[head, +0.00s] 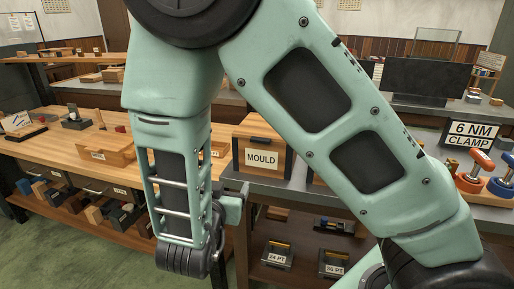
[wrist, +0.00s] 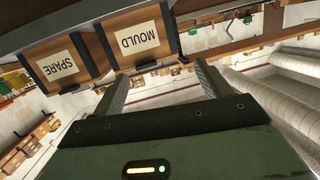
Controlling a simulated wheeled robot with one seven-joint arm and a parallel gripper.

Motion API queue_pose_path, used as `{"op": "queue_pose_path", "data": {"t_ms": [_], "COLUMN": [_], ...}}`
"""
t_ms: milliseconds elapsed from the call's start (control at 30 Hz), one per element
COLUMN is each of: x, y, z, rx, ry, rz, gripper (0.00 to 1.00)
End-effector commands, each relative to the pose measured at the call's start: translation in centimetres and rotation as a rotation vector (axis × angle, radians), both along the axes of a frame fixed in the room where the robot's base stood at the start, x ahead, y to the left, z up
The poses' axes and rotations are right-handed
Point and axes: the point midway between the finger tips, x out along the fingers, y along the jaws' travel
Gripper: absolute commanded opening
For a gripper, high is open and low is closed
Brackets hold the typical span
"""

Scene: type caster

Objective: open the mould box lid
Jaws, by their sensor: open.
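In the wrist view the mould box (wrist: 137,62) appears upside down, beyond my fingertips. My gripper (wrist: 160,84) is open and empty, apart from the box. In the head view my gripper (head: 234,206) is partly hidden by my arm, in front of and below the box.
A SPARE box (wrist: 58,65) stands beside the mould box; my arm mostly hides it in the head view. A 6 NM CLAMP sign (head: 472,133) and red and blue clamps stand at right. A wooden tray (head: 105,152) lies on the left bench. Labelled boxes (head: 277,257) sit on the lower shelf.

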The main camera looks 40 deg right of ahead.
Motion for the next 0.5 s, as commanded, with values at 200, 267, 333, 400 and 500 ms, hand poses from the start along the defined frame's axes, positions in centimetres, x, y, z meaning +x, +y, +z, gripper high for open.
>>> {"op": "queue_pose_path", "data": {"t_ms": [200, 267, 333, 400, 500], "x": [-1.6, -1.5, -1.2, -0.5, 0.6], "y": [-2.1, -2.5, -3.1, -3.9, -5.4], "z": [1.7, 1.9, 2.0, 2.1, 2.1], "rx": [-0.173, -0.184, -0.187, -0.187, -0.186], "ry": [-0.089, -0.095, -0.097, -0.097, -0.095], "rz": [-0.126, -0.135, -0.139, -0.140, -0.140], "gripper": [0.76, 0.76, 0.76, 0.76, 0.76]}}
